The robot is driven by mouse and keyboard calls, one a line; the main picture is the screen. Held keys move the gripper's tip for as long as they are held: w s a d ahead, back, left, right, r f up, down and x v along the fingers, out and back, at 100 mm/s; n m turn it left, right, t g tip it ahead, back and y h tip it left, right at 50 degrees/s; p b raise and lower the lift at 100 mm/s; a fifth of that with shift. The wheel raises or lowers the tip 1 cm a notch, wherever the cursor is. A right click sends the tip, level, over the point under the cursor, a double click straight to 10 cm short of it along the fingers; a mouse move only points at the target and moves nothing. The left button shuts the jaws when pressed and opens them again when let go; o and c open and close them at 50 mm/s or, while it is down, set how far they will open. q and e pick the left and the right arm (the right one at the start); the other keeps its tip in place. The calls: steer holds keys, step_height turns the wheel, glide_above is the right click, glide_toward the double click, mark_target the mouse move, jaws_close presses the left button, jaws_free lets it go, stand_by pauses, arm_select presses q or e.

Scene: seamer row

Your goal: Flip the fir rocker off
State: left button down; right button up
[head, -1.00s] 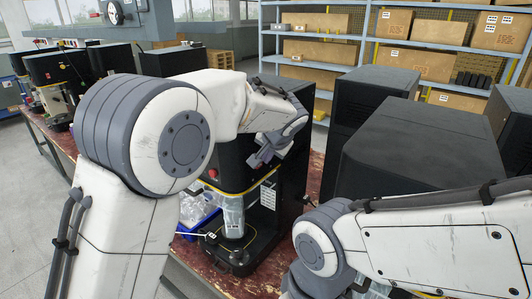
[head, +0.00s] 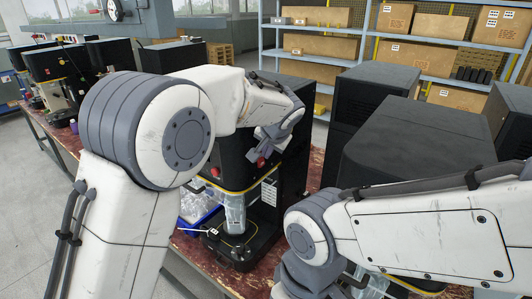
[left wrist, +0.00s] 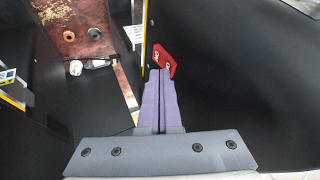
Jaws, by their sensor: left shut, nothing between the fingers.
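A red rocker (left wrist: 164,60) with white lettering is on the dark machine side in the left wrist view. A red spot beside my gripper in the head view appears to be the same rocker (head: 261,162). My left gripper (left wrist: 160,72) has purple fingers pressed together and empty. Its tips are right at the rocker and overlap its lower left part; I cannot tell whether they touch. In the head view my left gripper (head: 252,154) is small and partly hidden by its wrist. I cannot tell which way the rocker is tipped.
The black machine (head: 237,172) has a red round knob (head: 215,172) on its front and a clear cylinder (head: 235,217) below. It stands on a worn red bench (head: 190,248). Large black housings (head: 420,135) crowd the right side. More machines (head: 55,85) line the left.

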arm_select(q)
steer(key=shift+r, duration=0.4)
arm_select(e)
steer(key=shift+r, duration=0.25)
arm_select(q)
steer(key=d+b+v, duration=0.1)
steer(key=b+v, duration=0.2)
steer(key=v, duration=0.9)
steer(key=shift+d+f, duration=0.15)
steer(key=shift+f, duration=0.05)
arm_select(e)
steer(key=f, duration=0.3)
steer(key=shift+s+d+f, duration=0.2)
steer(key=shift+s+d, duration=0.1)
steer(key=shift+s, duration=0.1)
arm_select(q)
steer(key=shift+s, duration=0.1)
